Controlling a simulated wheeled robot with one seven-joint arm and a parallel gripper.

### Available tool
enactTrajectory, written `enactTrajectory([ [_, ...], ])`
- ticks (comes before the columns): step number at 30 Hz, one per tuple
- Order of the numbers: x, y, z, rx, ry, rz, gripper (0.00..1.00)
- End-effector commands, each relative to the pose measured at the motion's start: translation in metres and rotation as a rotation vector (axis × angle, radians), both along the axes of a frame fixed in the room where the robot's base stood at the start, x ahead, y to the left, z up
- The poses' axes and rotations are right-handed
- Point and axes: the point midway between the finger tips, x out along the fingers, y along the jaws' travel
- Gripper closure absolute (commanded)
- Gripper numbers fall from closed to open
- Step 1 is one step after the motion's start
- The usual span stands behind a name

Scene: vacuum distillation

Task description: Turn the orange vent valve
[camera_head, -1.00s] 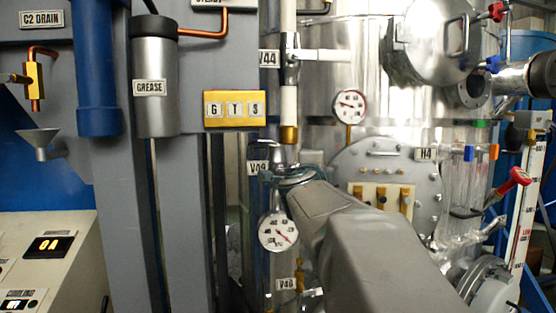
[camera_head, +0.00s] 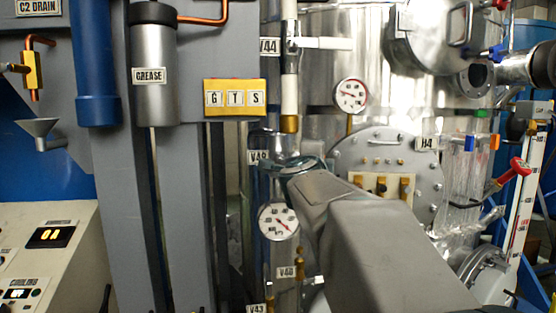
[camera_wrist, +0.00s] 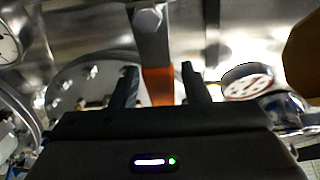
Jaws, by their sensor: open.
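The wrist view shows an orange handle (camera_wrist: 158,86) hanging below a grey metal bar with a bolt at its top. My gripper (camera_wrist: 159,70) has its two dark fingers apart, one on each side of the orange handle. There is a visible gap on both sides, and no contact is clear. The lower end of the handle is hidden behind my gripper body. In the head view my arm covers the lower middle, and neither my gripper nor this handle can be made out there.
A round bolted flange (camera_head: 432,170) and a gauge (camera_head: 351,95) are behind my arm. Another gauge (camera_head: 278,222) is just left of it. A red-handled lever (camera_head: 519,166) stands at right. In the wrist view a red-and-white dial (camera_wrist: 246,84) is close right of my fingers.

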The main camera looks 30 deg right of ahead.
Motion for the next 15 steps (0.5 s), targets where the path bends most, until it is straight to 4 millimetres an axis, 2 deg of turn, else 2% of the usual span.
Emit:
enactTrajectory([
  [5, -0.009, 0.008, 0.001, -0.001, -0.002, 0.000, 0.58],
  [15, -0.051, 0.050, 0.002, -0.001, -0.004, 0.002, 0.58],
])
